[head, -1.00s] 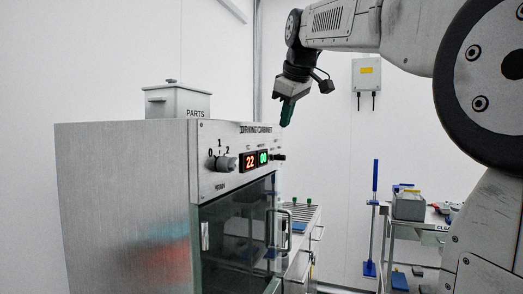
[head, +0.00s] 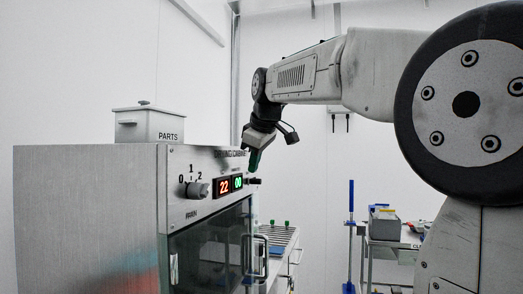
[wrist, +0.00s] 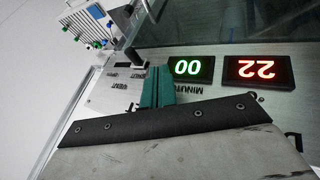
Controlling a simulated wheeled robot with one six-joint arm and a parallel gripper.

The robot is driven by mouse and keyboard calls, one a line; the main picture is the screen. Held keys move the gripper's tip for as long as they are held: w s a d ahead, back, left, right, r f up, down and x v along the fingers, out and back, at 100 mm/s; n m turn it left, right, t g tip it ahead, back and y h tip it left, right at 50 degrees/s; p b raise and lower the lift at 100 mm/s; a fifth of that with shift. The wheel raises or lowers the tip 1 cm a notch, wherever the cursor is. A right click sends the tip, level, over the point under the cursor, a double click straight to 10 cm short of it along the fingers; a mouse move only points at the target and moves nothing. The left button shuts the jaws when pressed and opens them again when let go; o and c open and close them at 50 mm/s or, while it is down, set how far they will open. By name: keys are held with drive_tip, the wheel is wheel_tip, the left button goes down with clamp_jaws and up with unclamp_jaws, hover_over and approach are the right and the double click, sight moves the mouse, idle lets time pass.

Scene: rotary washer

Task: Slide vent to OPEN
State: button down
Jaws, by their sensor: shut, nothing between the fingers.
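The drying cabinet (head: 90,205) stands at left in the head view, with its control panel facing right. The vent control is a small black knob (head: 255,181) at the right end of the panel. In the wrist view, which is upside down, the vent knob (wrist: 135,56) stands just beyond my fingertips, near the VENT label. My gripper (head: 255,166) points down at the panel's upper right, its green fingers (wrist: 158,84) shut and empty. They are very close to the knob; I cannot tell whether they touch it. The slider's exact position is unclear.
A rotary dial (head: 198,189) and the red 22 (head: 223,187) and green 00 (head: 238,183) displays sit left of the knob. A glass door with a handle (head: 262,256) is below. A PARTS box (head: 148,126) stands on top. A bench (head: 285,240) and cart are behind.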

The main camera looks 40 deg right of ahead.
sight(255, 181)
drive_tip(key=w+d+f, duration=0.3)
drive_tip(key=w, duration=0.1)
drive_tip(key=shift+d+f, duration=0.25)
drive_tip(key=shift+f, duration=0.05)
drive_tip(key=w+d, duration=0.1)
drive_tip(key=d, duration=0.1)
drive_tip(key=w+d, duration=0.2)
drive_tip(key=shift+w+d+r, duration=0.1)
drive_tip(key=shift+w+d, duration=0.05)
drive_tip(key=shift+w, duration=0.05)
idle(0.4)
